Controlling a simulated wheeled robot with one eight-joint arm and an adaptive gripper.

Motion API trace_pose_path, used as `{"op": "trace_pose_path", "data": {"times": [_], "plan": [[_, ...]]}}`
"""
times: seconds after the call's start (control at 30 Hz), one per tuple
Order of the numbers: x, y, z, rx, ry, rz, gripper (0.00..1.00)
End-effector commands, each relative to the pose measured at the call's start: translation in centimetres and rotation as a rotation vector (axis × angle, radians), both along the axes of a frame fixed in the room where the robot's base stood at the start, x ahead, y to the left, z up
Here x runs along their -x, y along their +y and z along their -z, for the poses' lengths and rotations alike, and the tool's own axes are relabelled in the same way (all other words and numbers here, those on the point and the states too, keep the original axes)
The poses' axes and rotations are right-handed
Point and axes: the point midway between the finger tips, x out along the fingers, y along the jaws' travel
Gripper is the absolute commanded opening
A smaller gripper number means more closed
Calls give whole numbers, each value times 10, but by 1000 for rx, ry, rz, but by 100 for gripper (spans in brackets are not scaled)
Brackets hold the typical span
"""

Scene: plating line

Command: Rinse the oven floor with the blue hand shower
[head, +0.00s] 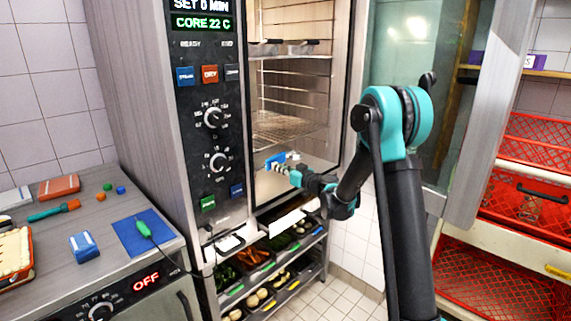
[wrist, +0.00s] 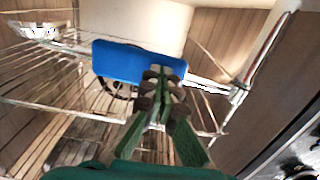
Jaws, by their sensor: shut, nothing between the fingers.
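The tall oven stands open, and its floor (head: 268,188) shows at the bottom of the lit chamber. My gripper (head: 277,166) reaches into the lower front of the oven; its fingers are shut. In the wrist view the closed fingertips (wrist: 163,78) overlap the lower right of a flat blue piece (wrist: 125,62). It looks like the blue hand shower's head, but its hose is not clear. The blue piece also shows in the head view (head: 276,157), right at the fingertips. I cannot tell whether they touch it.
The glass oven door (head: 410,60) stands open on the right, behind my arm. A counter (head: 85,215) with a blue mat and a green probe is at left. Red crates (head: 530,200) stand at right.

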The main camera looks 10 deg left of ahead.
Motion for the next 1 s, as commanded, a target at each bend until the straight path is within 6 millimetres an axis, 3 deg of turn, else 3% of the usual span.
{"op": "trace_pose_path", "data": {"times": [1.0], "plan": [[45,-59,0,0,0,1,0]]}}
